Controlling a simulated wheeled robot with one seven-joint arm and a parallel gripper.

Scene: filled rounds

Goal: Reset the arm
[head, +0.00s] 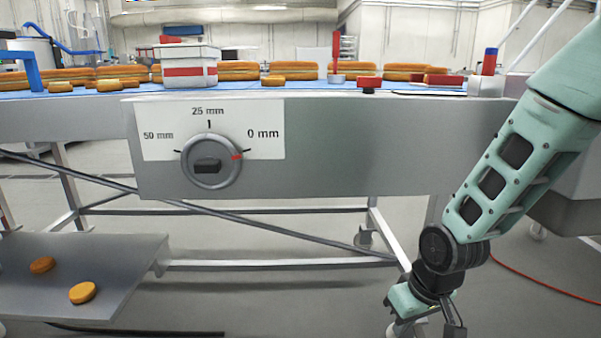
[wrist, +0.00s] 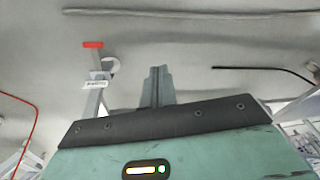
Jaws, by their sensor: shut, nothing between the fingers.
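My green arm comes in from the right of the head view and hangs down in front of the conveyor. My gripper (head: 410,306) is low at the bottom edge of the head view, below the conveyor's side panel and apart from it. Its fingertips are hard to make out there. In the wrist view the fingers of my gripper (wrist: 158,72) stand together, shut, with nothing held, over the grey floor.
The conveyor (head: 340,145) carries several orange-brown rounds (head: 290,78) and a white box with a red band (head: 189,70). A dial (head: 210,163) on its panel has its red mark near 0 mm. Two rounds lie on a lower metal tray (head: 120,255). A red cable (head: 545,278) crosses the floor.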

